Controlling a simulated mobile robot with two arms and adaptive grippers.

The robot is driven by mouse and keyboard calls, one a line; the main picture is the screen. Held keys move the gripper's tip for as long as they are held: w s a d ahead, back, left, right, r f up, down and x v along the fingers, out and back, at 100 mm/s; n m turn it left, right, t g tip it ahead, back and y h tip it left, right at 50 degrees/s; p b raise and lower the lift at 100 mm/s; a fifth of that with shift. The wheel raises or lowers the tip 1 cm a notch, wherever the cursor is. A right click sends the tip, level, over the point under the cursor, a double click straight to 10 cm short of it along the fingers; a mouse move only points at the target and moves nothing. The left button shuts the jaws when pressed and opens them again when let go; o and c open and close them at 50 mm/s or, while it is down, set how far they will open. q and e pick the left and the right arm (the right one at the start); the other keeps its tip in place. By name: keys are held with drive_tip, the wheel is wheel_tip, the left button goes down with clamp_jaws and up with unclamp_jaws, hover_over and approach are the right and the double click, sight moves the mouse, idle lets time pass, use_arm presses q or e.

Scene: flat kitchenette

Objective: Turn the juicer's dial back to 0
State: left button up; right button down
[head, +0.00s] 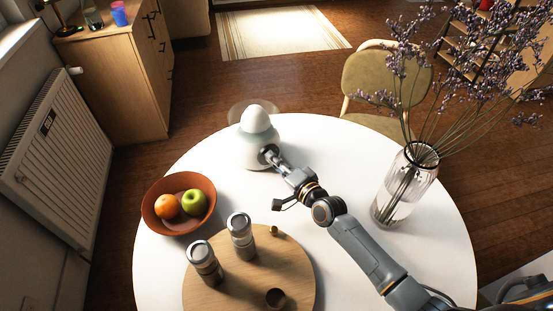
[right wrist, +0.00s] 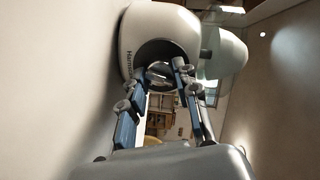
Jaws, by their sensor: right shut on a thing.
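The juicer (head: 258,131), white and pale grey-green with a rounded white top, stands upright near the far edge of the round white table. Its dark dial (head: 266,154) faces my right arm. My right gripper (head: 271,155) is at the front of the juicer, shut on the dial. In the right wrist view the juicer (right wrist: 150,32) fills the top, and the fingers of my right gripper (right wrist: 163,78) close around the round, shiny dial (right wrist: 159,74). The fingers partly hide the dial, and I cannot read its setting. My left gripper is not in view.
An orange-brown bowl (head: 160,230) with fruit stands at the table's left. A round wooden board (head: 245,287) in front carries two grinders (head: 241,238) and small items. A glass vase (head: 407,190) with tall purple flowers stands at right. The white table (head: 330,150) is clear right of the juicer.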

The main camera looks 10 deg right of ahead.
drive_tip(key=shift+a+n+p, duration=0.1)
drive_tip(key=shift+n+p, duration=0.4)
drive_tip(key=shift+n, duration=0.7)
drive_tip(key=c, duration=1)
unclamp_jaws()
drive_tip(key=shift+s, duration=0.1)
drive_tip(key=v, duration=1.2)
drive_tip(key=shift+f, duration=0.1)
